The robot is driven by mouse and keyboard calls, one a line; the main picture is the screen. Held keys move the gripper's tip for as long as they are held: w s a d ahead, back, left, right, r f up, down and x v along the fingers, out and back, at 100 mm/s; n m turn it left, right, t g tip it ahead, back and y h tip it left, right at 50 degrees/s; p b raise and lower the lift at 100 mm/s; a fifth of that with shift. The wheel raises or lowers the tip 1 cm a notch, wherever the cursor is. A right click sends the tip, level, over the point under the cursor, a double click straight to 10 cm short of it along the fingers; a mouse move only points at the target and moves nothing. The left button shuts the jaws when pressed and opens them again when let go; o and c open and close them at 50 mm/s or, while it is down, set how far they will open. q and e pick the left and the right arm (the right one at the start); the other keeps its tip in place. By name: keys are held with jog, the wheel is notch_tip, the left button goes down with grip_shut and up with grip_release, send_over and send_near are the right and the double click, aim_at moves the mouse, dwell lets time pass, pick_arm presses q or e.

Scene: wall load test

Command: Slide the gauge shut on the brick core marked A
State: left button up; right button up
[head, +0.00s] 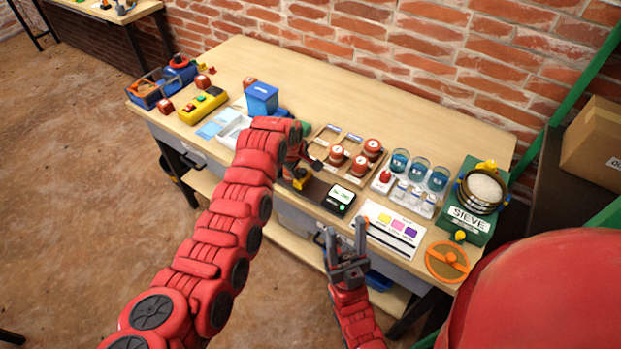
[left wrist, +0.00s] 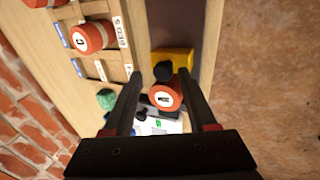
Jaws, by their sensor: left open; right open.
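The brick core marked A (left wrist: 165,95) is a red cylinder with a white, black-marked end. In the left wrist view it shows between the fingers of my left gripper (left wrist: 159,75), which is open around it. Contact cannot be told. A yellow block with a black knob, apparently the gauge (left wrist: 178,58), lies just beyond the fingertips. In the head view the yellow and black gauge (head: 301,180) shows on a dark mat, partly hidden by my left gripper (head: 297,165). My right gripper (head: 345,238) is open and empty near the table's front edge.
A wooden rack (head: 325,136) holds other red cores, one marked C (left wrist: 91,36). A black device with a lit display (head: 339,199) stands right of the gauge. Jars, a colour card (head: 393,231) and a green sieve box (head: 465,218) fill the right. A blue bin (head: 262,98) stands left.

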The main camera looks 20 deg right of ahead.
aim_at(301, 172)
pick_arm(q)
jog(key=shift+r+p, duration=0.45)
jog(key=shift+r, duration=2.45)
jog(key=shift+f, duration=0.1)
